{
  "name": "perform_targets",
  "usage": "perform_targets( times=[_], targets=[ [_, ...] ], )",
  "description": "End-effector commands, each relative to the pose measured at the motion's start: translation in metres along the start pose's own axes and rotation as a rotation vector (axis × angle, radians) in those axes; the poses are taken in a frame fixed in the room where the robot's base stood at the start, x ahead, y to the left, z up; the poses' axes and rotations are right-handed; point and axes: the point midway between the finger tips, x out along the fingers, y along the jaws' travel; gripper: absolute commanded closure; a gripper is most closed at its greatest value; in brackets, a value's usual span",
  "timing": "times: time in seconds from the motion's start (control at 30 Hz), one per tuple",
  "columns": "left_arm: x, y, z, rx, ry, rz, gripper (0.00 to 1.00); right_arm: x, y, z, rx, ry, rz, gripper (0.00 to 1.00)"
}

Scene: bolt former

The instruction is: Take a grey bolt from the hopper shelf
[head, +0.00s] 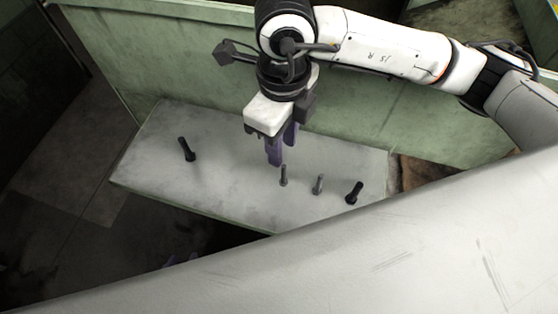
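The hopper shelf (225,177) is a pale grey, worn plate. Two grey bolts stand upright on it, one near the middle (283,176) and one to its right (318,184). My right gripper (281,155) comes down from above, its purple fingers apart and empty. Its fingertips are just above and behind the middle grey bolt, and I cannot tell whether they touch it. My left gripper (181,260) shows only as dim purple fingertips low in the picture, apart from each other, below the shelf's front edge. The rest of it is hidden.
A black bolt (187,149) stands on the left of the shelf, and another (355,192) on the right, close to the right grey bolt. A green panel (200,70) rises behind the shelf. A large pale surface covers the lower right foreground.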

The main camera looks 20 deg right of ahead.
Motion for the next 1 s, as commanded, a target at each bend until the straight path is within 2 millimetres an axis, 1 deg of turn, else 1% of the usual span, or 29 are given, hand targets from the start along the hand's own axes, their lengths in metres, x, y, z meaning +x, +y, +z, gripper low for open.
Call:
perform_targets(
  times=[0.03,0.2,0.47,0.7,0.8,0.97,1.0],
  targets=[
    [0.004,0.0,0.007,0.0,-0.005,0.0,0.69,0.01,-0.001,-0.001,0.001,0.003,-0.002,0.69],
    [0.014,-0.001,0.02,0.0,-0.01,0.001,0.69,0.038,0.001,-0.001,0.001,0.004,0.001,0.69],
    [0.019,-0.001,0.026,0.0,-0.014,0.001,0.69,0.057,0.002,-0.003,-0.001,0.002,0.004,0.69],
    [0.031,-0.002,0.036,0.001,-0.009,0.002,0.69,0.095,0.005,-0.006,-0.001,0.001,0.004,0.69],
    [0.033,-0.002,0.037,0.001,-0.008,0.002,0.69,0.1,0.004,-0.006,-0.001,0.0,0.004,0.69],
    [0.032,-0.002,0.033,0.001,-0.004,0.002,0.69,0.098,0.005,-0.006,-0.002,0.0,0.004,0.69],
    [0.032,-0.002,0.033,0.002,-0.003,0.002,0.69,0.098,0.005,-0.006,-0.002,0.0,0.004,0.71]
  ],
)
